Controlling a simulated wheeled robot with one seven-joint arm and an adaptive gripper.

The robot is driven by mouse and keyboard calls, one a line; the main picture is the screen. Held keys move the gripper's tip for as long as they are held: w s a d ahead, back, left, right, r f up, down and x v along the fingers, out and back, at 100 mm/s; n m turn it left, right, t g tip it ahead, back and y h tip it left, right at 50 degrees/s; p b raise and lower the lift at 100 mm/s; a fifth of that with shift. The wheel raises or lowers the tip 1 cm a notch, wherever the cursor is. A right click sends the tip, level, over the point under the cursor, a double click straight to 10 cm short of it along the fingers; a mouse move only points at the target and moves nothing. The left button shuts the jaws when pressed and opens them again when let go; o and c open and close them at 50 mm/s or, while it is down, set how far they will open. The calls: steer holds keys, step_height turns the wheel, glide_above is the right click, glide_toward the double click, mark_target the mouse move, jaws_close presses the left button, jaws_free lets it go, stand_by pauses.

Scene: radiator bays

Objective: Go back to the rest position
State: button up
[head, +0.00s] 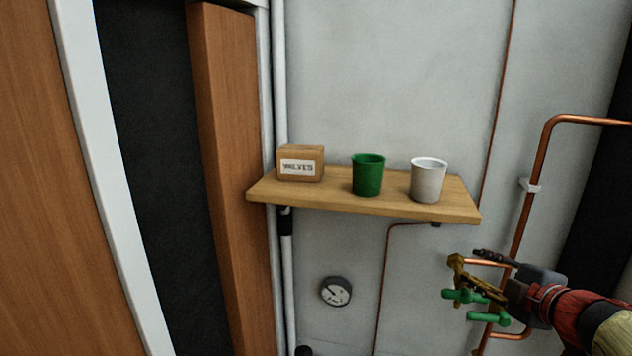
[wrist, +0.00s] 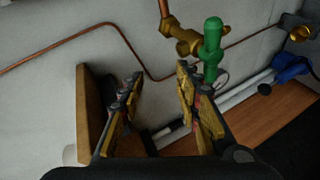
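My gripper (head: 484,272) is at the lower right of the head view, in front of the copper pipes. In the wrist view my gripper (wrist: 160,76) has its two fingers apart with nothing between them. A brass valve (wrist: 183,38) with a green handle (wrist: 211,48) shows just beyond the right finger; it is not gripped. In the head view green handles (head: 464,296) show beside and below my gripper, partly overlapped by it. Whether a finger touches the valve cannot be told.
A wooden shelf (head: 290,197) holds a box labelled VALVES (head: 301,164), a green cup (head: 367,176) and a white cup (head: 428,181). A gauge (head: 336,291) is on the wall below. Copper pipes (head: 530,200) run at the right. A wooden post (head: 228,150) stands left.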

steer(key=s+r+m+h, duration=0.3)
steer(key=s+m+h, duration=0.25)
steer(key=m, duration=0.45)
steer(key=s+a+f+m+g+y, duration=0.45)
steer(key=s+a+f+g, duration=0.35)
steer(key=s+a+f, duration=0.85)
step_height(320, 180, down, 24)
steer(key=s+b, duration=0.1)
steer(key=b, duration=2.4)
steer(key=shift+s+a+m+g, duration=0.3)
steer(key=shift+s+a+m, duration=0.05)
steer(key=shift+a+m, duration=0.1)
steer(key=shift+o, duration=0.4)
